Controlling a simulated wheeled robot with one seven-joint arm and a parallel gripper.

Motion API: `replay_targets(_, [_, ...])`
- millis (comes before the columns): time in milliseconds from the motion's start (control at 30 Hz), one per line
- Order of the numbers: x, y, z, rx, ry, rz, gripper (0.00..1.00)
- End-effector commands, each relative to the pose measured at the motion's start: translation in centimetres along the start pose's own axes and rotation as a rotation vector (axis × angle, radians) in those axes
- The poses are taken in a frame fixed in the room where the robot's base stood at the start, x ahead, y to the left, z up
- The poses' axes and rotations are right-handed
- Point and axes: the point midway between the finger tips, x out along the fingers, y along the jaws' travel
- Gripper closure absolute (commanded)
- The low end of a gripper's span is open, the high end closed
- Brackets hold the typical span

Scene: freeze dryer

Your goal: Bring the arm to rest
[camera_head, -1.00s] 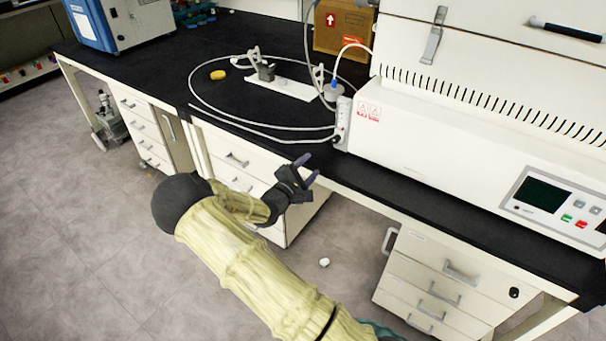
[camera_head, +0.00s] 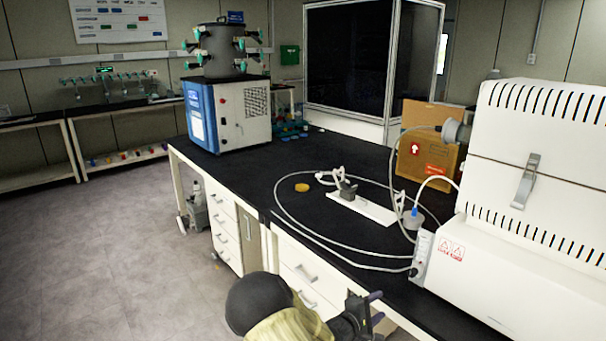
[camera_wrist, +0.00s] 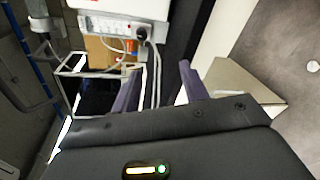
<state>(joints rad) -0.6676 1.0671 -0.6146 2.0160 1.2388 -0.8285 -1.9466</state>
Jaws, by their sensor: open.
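My gripper (camera_head: 371,309) is at the bottom of the head view, in front of the bench's front edge, with my arm in its yellow sleeve bent below it. In the wrist view my gripper (camera_wrist: 158,88) shows two dark purple fingers standing apart with nothing between them. It is open and empty. Most of my arm is outside the head view.
The black bench (camera_head: 330,240) carries a white furnace-like machine (camera_head: 520,255) at right, a cardboard box (camera_head: 430,155), a looped cable, a yellow disc (camera_head: 302,187) and a white stand (camera_head: 362,208). The blue-and-white freeze dryer (camera_head: 228,115) stands at the back left. Floor at left is clear.

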Motion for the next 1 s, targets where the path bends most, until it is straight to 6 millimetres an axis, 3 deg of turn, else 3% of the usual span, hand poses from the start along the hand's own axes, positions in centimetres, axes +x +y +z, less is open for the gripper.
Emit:
replay_targets(267, [-3.0,0.9,1.8,0.440,0.204,-0.397,0.56])
replay_targets(567, [-10.3,3.5,5.0,0.813,0.294,-0.825,0.56])
replay_targets(767, [-16.2,5.6,9.2,0.965,0.263,-1.072,0.56])
replay_targets(1000, [-22.6,7.1,16.2,1.053,0.117,-1.265,0.56])
